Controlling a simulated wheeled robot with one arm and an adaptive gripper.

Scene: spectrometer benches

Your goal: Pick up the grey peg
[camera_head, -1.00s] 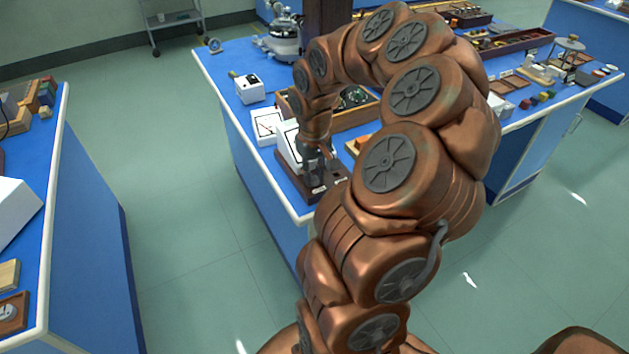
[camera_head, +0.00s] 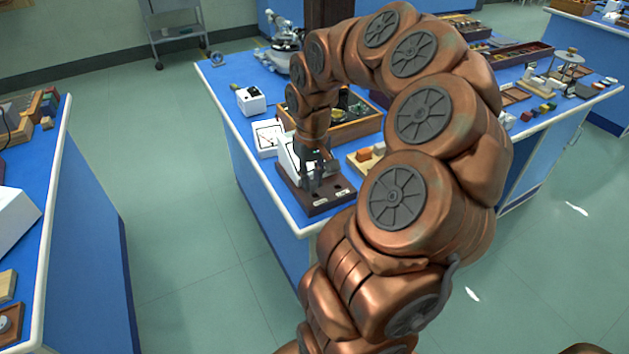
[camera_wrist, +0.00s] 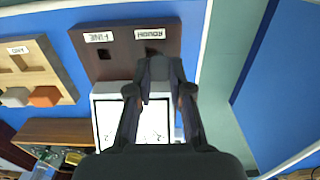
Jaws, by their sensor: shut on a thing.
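My gripper (camera_head: 314,182) points down over the dark brown board (camera_head: 325,206) near the front corner of the blue bench. In the wrist view its fingertips (camera_wrist: 159,66) are close together over the ROUGH side of the board (camera_wrist: 128,60). They are shut on a small grey piece, the grey peg (camera_wrist: 157,72), which is mostly hidden by the fingers. A dark square hole shows below the FINE label. I cannot tell whether the peg is clear of the board.
A white sloped instrument (camera_wrist: 112,120) stands right behind the board. A wooden tray with orange and white blocks (camera_head: 366,156) is to the right. A wooden box (camera_head: 350,128) and a small white box (camera_head: 251,100) stand farther back. Green floor lies beyond the bench edge.

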